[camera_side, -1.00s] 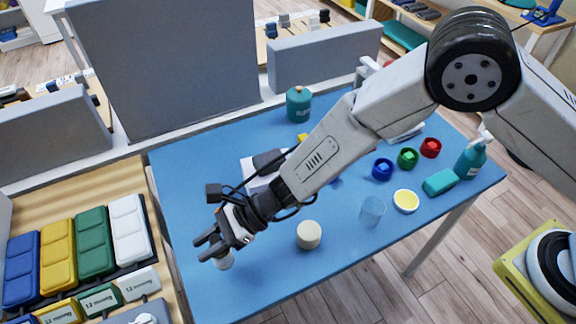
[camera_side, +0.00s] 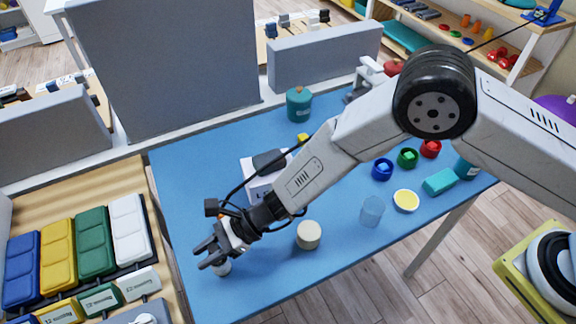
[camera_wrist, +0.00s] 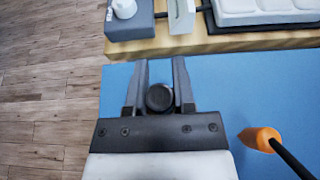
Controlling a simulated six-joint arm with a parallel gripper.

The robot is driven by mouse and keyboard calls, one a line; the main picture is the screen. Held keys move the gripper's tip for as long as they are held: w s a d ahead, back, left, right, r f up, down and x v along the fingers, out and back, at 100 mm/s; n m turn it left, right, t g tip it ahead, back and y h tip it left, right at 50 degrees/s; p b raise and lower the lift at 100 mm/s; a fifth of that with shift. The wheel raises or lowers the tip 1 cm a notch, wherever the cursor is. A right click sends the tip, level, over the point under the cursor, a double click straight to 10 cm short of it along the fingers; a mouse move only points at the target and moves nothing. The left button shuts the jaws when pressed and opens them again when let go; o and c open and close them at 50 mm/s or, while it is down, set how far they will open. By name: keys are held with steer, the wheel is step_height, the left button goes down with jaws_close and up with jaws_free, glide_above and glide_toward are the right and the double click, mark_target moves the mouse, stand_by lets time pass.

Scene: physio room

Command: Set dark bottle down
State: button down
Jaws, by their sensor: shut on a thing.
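My gripper (camera_wrist: 158,92) is shut on the dark bottle (camera_wrist: 159,98), whose round black top shows between the two fingers in the wrist view. In the side view my gripper (camera_side: 212,256) is low over the front left part of the blue table (camera_side: 190,185).
A cream round object (camera_side: 308,235) and a clear cup (camera_side: 371,211) stand to the right of my gripper. An orange-handled tool (camera_wrist: 260,138) lies at right in the wrist view. Coloured pads (camera_side: 90,255) lie on the wooden bench at left.

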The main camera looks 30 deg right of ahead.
steer(key=shift+f, duration=0.1)
steer(key=shift+c, duration=2.2)
jaws_free()
steer(key=shift+d+r, duration=0.15)
steer(key=shift+r, duration=0.05)
steer(key=v, duration=1.1)
steer(key=shift+d, duration=0.35)
steer(key=shift+r, duration=0.1)
